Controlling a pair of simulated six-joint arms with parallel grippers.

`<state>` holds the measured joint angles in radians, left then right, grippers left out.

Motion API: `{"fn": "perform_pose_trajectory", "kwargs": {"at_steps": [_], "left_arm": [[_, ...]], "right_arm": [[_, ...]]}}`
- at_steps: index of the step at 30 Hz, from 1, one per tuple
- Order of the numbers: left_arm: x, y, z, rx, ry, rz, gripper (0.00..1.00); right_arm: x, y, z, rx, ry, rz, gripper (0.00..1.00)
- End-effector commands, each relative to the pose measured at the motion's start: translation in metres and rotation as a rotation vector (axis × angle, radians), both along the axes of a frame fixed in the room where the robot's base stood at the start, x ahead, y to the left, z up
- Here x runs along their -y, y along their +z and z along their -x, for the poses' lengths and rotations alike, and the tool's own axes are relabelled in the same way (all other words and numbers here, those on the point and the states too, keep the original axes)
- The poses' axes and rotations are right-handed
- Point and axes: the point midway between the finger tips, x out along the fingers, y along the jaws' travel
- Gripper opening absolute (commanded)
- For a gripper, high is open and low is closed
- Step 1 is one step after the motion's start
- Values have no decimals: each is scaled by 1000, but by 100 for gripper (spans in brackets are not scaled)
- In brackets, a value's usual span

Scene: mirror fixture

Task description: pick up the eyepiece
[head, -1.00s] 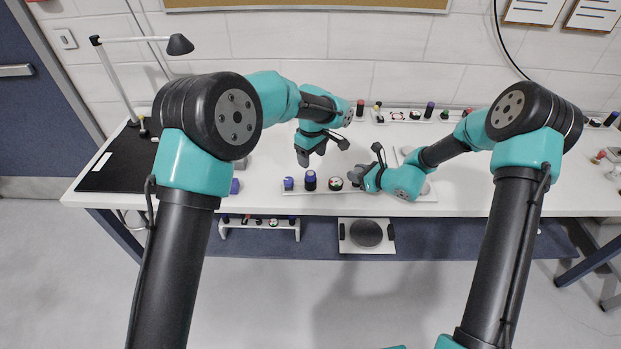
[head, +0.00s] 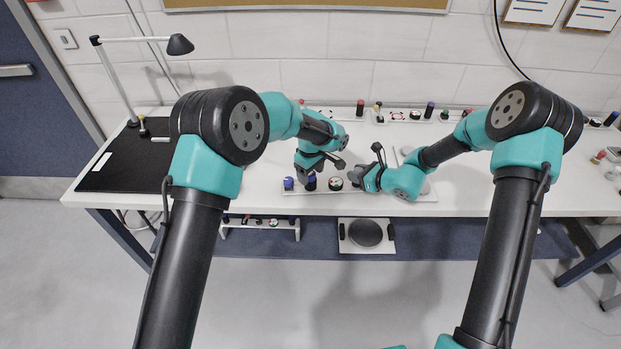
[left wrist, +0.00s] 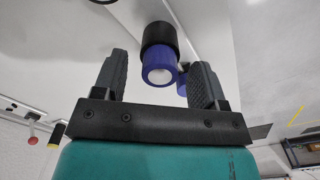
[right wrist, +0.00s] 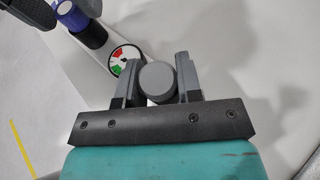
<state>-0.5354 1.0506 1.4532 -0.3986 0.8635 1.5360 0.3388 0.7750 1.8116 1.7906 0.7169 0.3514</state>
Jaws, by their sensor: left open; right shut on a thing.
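The eyepiece looks to be the black and purple cylinder (head: 311,184) standing at the front edge of the bench. In the left wrist view the cylinder (left wrist: 159,60) sits between the spread fingers, purple end with a pale face towards the camera. My left gripper (head: 308,178) is open around or just above it; contact is not visible. My right gripper (head: 356,178) is shut on a grey round knob-like part (right wrist: 157,80), low at the bench front, to the right of the cylinder.
A smaller purple piece (head: 288,183) stands close left of the cylinder. A round red, green and white dial piece (head: 335,183) lies between the grippers. A white strip (head: 395,122) with several small parts runs along the back. A black mat (head: 115,165) and lamp (head: 180,45) are left.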

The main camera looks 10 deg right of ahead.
Motion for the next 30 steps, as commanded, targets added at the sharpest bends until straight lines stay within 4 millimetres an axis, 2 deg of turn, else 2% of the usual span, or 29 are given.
{"fn": "perform_pose_trajectory", "kwargs": {"at_steps": [4, 17, 30], "left_arm": [[0, -7, 0, 2, 1, 1, 66], [0, -6, 0, 1, 1, 1, 66], [0, -6, 0, 1, 1, 1, 23]], "right_arm": [[0, 0, 0, 0, 0, 0, 0], [0, 0, 0, 0, 0, 0, 0], [0, 0, 0, 0, 0, 0, 0]]}}
